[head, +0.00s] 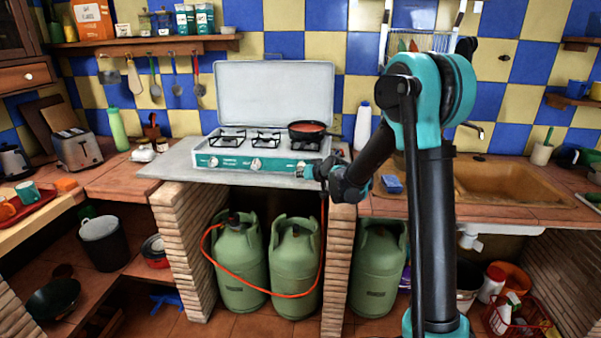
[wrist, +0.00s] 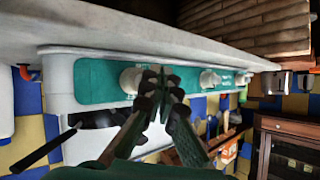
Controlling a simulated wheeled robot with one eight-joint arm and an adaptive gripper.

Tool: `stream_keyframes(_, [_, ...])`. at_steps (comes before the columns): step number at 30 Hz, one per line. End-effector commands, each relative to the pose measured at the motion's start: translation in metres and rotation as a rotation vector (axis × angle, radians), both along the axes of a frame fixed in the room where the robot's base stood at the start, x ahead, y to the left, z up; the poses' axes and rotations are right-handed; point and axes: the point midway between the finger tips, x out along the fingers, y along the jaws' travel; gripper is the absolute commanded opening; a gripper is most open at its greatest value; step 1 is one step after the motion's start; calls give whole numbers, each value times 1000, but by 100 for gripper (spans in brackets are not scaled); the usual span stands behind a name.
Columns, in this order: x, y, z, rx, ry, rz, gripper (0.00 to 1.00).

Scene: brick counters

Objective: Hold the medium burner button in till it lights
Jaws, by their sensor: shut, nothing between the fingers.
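The white gas stove (head: 275,95) stands on the counter with its lid up. Its teal front panel (head: 230,161) carries white knobs; the left knob (head: 213,162) and middle knob (head: 257,164) show in the head view. My gripper (head: 307,172) is in front of the panel's right end. In the wrist view, which shows the stove upside down, my gripper (wrist: 161,74) is shut and empty, its fingertips beside the nearest knob (wrist: 130,80), partly overlapping it. I cannot tell whether they touch. Panel markings are too small to read, and no flame is visible.
A dark pan (head: 307,130) with red contents sits on the right burner, its handle toward the right. Green gas bottles (head: 295,265) with an orange hose (head: 245,283) stand below. The counter's stone edge (head: 180,172) runs close under the panel. Air before the left knobs is free.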

Motion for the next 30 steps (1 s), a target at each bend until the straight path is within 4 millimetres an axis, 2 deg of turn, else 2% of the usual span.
stream_keyframes(20, [0, 0, 0, 0, 0, 0, 0])
stream_keyframes(30, [9, 0, 0, 1, 1, 0, 0])
